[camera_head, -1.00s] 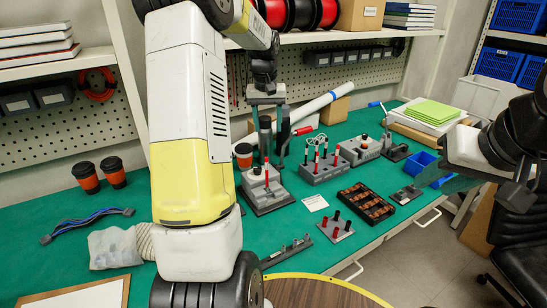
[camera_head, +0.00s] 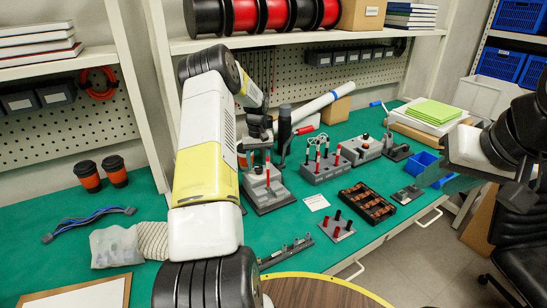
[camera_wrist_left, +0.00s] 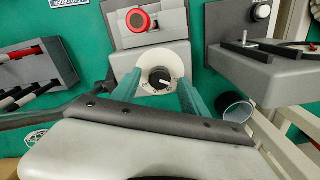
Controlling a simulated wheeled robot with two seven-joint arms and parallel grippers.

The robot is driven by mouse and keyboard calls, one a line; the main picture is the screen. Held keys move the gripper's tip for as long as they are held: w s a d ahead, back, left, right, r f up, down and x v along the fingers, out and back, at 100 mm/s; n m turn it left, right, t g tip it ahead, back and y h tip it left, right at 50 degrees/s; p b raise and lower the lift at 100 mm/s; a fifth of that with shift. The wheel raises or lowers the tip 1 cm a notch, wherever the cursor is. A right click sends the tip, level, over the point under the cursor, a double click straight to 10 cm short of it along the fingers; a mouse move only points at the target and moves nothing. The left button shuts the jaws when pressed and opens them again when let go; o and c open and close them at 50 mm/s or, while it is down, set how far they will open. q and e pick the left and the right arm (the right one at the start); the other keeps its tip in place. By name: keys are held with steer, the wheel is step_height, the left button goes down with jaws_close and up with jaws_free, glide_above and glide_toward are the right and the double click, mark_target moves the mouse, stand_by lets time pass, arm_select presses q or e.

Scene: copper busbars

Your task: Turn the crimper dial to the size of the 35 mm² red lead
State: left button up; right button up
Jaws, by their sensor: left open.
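The crimper (camera_head: 268,197) is a grey block on the green bench, with a red lead (camera_head: 267,174) standing upright in it. In the left wrist view the lead's round red end (camera_wrist_left: 138,20) is seen from above. The crimper dial (camera_wrist_left: 160,77) is a dark knob with a pale pointer on a white round plate. My left gripper (camera_wrist_left: 160,88) is open, with its green fingers on either side of the dial. Whether the fingers touch the knob is not clear. My right gripper (camera_head: 445,176) is off at the right, partly hidden.
A grey rack (camera_head: 325,168) with several red and black leads stands right of the crimper, with another grey device (camera_head: 362,148) beyond it. A dark tray (camera_head: 367,202) lies in front. A cup (camera_wrist_left: 235,106) stands close to my left gripper.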

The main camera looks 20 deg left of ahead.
arm_select(q)
steer(key=shift+f, duration=0.3)
jaws_close()
